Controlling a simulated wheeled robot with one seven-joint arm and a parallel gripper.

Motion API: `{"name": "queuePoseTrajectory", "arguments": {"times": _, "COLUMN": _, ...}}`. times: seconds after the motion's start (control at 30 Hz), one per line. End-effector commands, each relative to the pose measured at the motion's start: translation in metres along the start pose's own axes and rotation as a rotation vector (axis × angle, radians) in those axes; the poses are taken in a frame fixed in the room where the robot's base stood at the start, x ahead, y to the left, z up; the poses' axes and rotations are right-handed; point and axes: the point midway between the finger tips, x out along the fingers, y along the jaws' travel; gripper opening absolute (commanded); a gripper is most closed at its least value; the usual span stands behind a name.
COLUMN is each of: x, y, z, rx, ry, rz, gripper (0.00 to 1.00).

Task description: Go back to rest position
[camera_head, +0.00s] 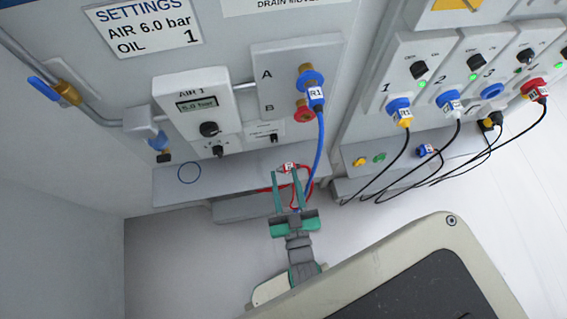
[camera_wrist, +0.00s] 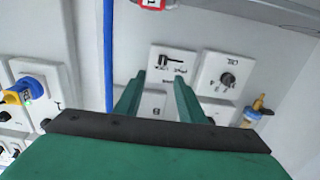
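My gripper (camera_head: 287,177) has two green fingers. In the head view it points up toward the shelf below the air panel, with its fingers apart. In the wrist view my gripper (camera_wrist: 158,82) shows its two fingers spread with nothing between them. A red connector with a white label (camera_head: 287,167) lies by the fingertips in the head view, on or just above the shelf; the exact gap is unclear. A red connector (camera_wrist: 153,4) also shows at the top of the wrist view, clear of the fingers.
A blue hose (camera_head: 320,150) hangs from port A, passing close right of my gripper. The air panel (camera_head: 195,100) and the socket panel (camera_head: 440,80) stand ahead. A shelf (camera_head: 225,178) runs below the air panel. Open floor (camera_head: 190,260) lies left of my arm.

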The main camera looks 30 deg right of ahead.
Motion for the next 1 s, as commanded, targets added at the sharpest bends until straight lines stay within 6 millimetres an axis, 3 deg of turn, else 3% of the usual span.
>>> {"name": "queuePoseTrajectory", "arguments": {"times": 0.6, "x": -0.005, "y": -0.004, "z": 0.001, "rx": -0.001, "ry": -0.009, "rz": -0.01, "gripper": 0.36}}
{"name": "queuePoseTrajectory", "arguments": {"times": 0.77, "x": -0.037, "y": -0.027, "z": 0.003, "rx": -0.01, "ry": -0.06, "rz": -0.067, "gripper": 0.36}}
{"name": "queuePoseTrajectory", "arguments": {"times": 1.0, "x": -0.106, "y": -0.069, "z": -0.006, "rx": -0.025, "ry": -0.165, "rz": -0.188, "gripper": 0.36}}
